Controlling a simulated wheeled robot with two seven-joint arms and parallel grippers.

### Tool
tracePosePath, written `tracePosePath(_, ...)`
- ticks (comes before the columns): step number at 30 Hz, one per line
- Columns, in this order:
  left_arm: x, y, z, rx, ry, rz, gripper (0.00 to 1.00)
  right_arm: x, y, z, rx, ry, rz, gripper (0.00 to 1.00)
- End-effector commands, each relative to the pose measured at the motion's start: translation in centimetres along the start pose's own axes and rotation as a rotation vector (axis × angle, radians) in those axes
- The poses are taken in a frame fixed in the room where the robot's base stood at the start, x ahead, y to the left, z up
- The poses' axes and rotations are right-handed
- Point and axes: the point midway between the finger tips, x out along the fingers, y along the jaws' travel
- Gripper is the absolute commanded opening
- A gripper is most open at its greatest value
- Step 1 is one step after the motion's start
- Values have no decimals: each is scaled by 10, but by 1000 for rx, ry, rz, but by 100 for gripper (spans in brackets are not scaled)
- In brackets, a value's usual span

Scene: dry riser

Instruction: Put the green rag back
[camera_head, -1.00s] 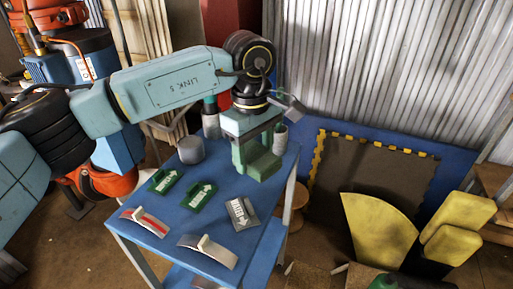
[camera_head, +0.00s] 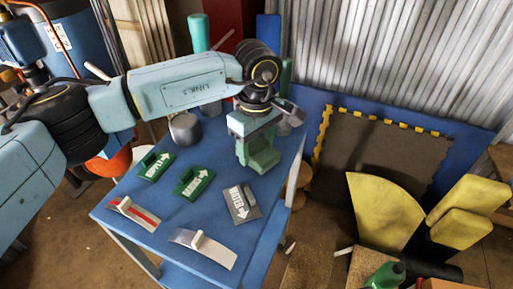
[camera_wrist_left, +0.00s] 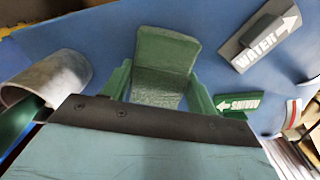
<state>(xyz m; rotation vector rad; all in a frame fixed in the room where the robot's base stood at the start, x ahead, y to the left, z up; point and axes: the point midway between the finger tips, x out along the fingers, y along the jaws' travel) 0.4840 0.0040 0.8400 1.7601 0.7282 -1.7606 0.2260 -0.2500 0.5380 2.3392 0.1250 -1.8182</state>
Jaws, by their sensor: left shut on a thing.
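My left gripper (camera_head: 256,150), with green fingers, is over the back right part of the blue table (camera_head: 160,208). It is shut on a green folded thing (camera_head: 264,158), which I take to be the green rag. In the left wrist view the rag (camera_wrist_left: 167,55) sits between the two fingers, with a green upper flap and a speckled face below. I cannot tell whether it touches the table. My right gripper is not in view.
On the table are a grey WATER plate (camera_head: 241,204), two green labelled plates (camera_head: 194,183) and (camera_head: 154,166), two pale plates with grips (camera_head: 203,249) and (camera_head: 133,214), and a grey can (camera_head: 185,129). A grey cup (camera_wrist_left: 50,78) is close left of the gripper in the wrist view.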

Motion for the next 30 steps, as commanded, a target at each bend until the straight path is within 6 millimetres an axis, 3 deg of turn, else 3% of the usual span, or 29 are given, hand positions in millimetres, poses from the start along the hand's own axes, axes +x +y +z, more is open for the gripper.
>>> tracePosePath(11, 4, 0, 0, 0, 1, 1, 36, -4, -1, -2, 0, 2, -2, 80)
tracePosePath(12, 4, 0, 0, 0, 1, 1, 62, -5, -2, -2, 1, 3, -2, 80)
tracePosePath(16, 4, 0, 0, 0, 1, 1, 79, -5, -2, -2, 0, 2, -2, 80)
tracePosePath(27, 2, 0, 0, 0, 0, 1, 80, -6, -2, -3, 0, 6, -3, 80)
tracePosePath(30, -13, 1, 0, 0, 2, 4, 80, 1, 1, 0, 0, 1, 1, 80)
